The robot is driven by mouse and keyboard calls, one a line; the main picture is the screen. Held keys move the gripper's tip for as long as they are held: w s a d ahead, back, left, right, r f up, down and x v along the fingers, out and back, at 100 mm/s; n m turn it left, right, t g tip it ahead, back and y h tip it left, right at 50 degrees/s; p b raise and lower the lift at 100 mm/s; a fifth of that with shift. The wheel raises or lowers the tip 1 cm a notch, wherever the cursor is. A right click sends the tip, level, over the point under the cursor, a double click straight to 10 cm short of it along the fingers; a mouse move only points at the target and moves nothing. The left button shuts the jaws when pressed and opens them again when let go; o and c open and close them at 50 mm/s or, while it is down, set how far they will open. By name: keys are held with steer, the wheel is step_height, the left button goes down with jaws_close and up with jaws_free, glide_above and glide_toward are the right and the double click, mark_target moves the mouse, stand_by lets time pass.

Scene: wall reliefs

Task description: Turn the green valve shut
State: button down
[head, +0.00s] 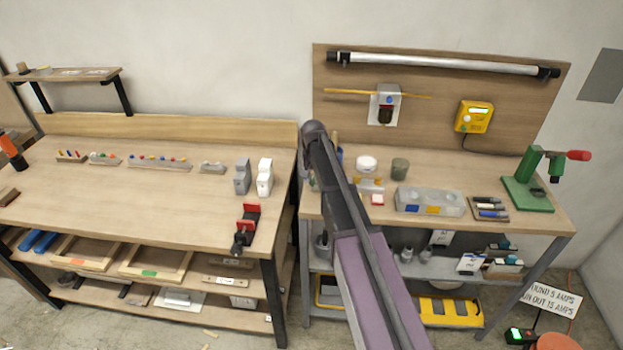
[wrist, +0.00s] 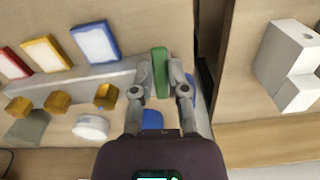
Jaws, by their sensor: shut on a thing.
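In the wrist view, the green valve's handle (wrist: 159,68) is a narrow upright green bar between my fingertips. My gripper (wrist: 160,82) is shut on it, one finger on each side. The handle stands at the end of a pale grey strip (wrist: 60,80), and its lower part is hidden by the fingers. In the head view, my arm reaches over the left end of the right bench and hides both the gripper and the valve.
Red, yellow and blue framed cards (wrist: 95,43), brass-coloured blocks (wrist: 107,96) and a white round jar (wrist: 91,127) lie left of the gripper. A white block (wrist: 288,60) stands right, across a dark gap between benches. The right bench (head: 440,172) also holds a green press (head: 528,192).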

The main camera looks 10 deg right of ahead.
steer(key=shift+s+d+n, duration=0.15)
steer(key=shift+d+n, duration=0.1)
steer(key=shift+n, duration=0.45)
steer(key=c, duration=0.6)
jaws_free()
steer(key=shift+c, duration=0.2)
steer(key=shift+a+m, duration=0.15)
steer(key=shift+m, duration=0.15)
